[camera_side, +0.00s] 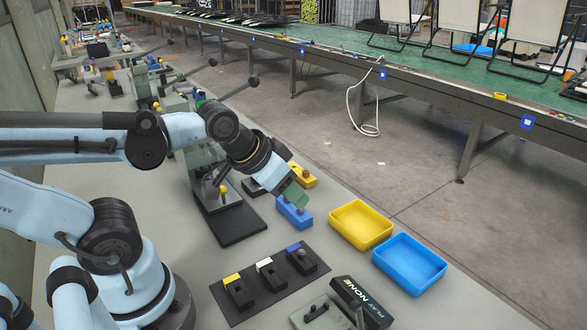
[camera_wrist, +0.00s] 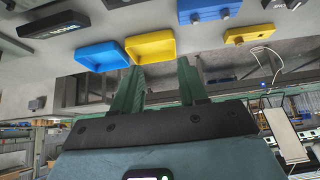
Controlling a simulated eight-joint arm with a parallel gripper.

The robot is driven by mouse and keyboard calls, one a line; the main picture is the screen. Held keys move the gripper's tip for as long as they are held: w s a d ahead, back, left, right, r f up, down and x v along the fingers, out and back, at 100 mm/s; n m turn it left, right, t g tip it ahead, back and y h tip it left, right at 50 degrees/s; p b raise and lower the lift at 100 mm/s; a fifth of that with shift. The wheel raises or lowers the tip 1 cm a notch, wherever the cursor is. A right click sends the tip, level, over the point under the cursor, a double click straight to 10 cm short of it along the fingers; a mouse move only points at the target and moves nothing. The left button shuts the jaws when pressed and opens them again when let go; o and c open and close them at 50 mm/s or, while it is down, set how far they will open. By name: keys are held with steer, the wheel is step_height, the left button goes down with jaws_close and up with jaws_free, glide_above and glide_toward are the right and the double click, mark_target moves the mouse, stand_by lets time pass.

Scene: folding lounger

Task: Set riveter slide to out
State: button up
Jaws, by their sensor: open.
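A grey-green bench machine, which looks like the riveter, stands on a black base plate (camera_side: 238,222) left of my gripper. A yellow-topped knob (camera_side: 223,189) shows low on its front. My arm hides part of the machine, and I cannot tell which part is the slide or how it is set. My gripper (camera_side: 296,194) points down and right, close to a blue block (camera_side: 296,216); I cannot tell whether they touch. In the wrist view, its green fingers (camera_wrist: 160,85) are apart with nothing between them. The blue block also shows in the wrist view (camera_wrist: 205,12).
A yellow block (camera_side: 303,178) sits behind the blue one. A yellow tray (camera_side: 361,240) and a blue tray (camera_side: 428,289) stand at the right edge. A dark mat (camera_side: 258,312) with three switch blocks and a black "PLAY NONE" box (camera_side: 358,300) are in front.

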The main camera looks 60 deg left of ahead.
steer(key=shift+o, duration=0.4)
steer(key=n+g+y, duration=0.2)
steer(key=n+g, duration=0.5)
steer(key=g, duration=0.1)
glide_toward(223, 187)
steer(key=shift+s+a+f, duration=0.15)
steer(key=shift+a+f, duration=0.2)
steer(key=shift+f, duration=1.45)
steer(key=shift+s+a+f, duration=0.1)
steer(key=shift+a+f, duration=0.25)
steer(key=shift+f, duration=1.45)
steer(key=shift+s+a+f, duration=0.15)
steer(key=shift+a+f, duration=0.15)
steer(key=shift+f, duration=1.5)
jaws_close()
steer(key=shift+d, duration=0.1)
